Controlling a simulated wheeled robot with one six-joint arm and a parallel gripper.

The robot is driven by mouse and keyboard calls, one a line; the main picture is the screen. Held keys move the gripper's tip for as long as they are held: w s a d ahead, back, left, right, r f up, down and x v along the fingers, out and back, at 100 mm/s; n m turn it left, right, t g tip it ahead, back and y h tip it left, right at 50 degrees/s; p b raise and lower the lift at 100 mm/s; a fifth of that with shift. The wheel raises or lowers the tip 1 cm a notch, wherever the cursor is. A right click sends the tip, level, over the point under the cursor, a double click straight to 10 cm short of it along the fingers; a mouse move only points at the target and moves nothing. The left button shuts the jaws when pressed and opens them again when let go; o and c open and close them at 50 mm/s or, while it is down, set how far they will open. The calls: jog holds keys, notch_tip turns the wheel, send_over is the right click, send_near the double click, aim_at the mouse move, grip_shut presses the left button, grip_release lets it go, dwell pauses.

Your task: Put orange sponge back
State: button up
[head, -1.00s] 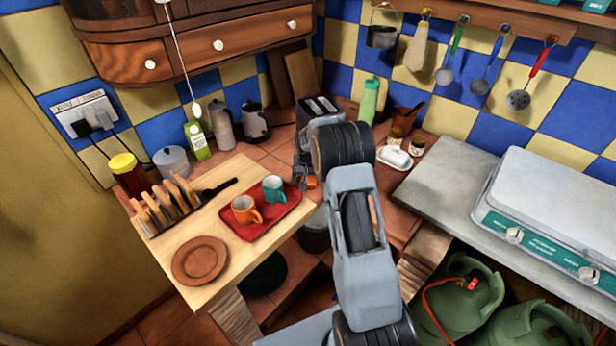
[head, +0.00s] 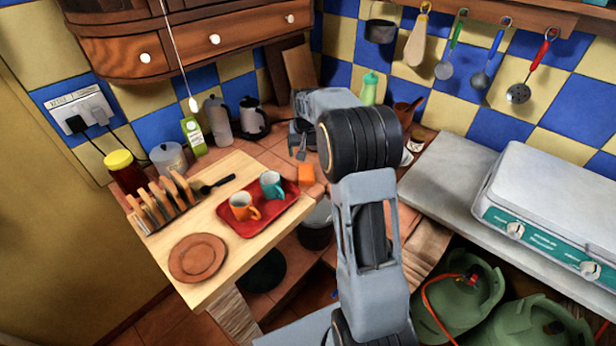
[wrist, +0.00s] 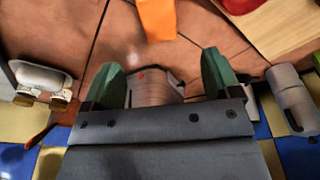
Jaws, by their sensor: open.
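The orange sponge (head: 306,174) lies on the tiled counter just right of the red tray in the head view. It also shows at the top of the wrist view (wrist: 157,18), beyond the fingertips. My gripper (head: 299,152) is just behind the sponge in the head view, apart from it. In the wrist view my gripper (wrist: 162,72) is open, its green fingers wide apart with nothing held. A silver appliance (wrist: 157,88) shows between and below the fingers; most of it is hidden by the gripper.
The red tray (head: 232,224) with an orange mug (head: 243,207) and a teal mug (head: 271,186) stands on a wooden board (head: 210,285). A butter dish (wrist: 42,76) with small jars is left in the wrist view. A kettle (head: 252,120) stands at the back.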

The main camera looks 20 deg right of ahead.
jog(key=s+a+r+n, duration=0.1)
jog(key=s+a+r, duration=0.1)
jog(key=s, duration=0.7)
jog(key=s+a+r+n+t, duration=0.1)
jog(key=s+a+r, duration=0.1)
jog(key=s+a, duration=0.3)
jog(key=s+a+r+n+t, duration=0.1)
jog(key=s+a, duration=0.3)
jog(key=s, duration=0.9)
jog(key=shift+s+r+n+y, duration=0.3)
jog(key=shift+r+n, duration=0.2)
jog(key=shift+r, duration=0.2)
jog(key=shift+c, duration=0.2)
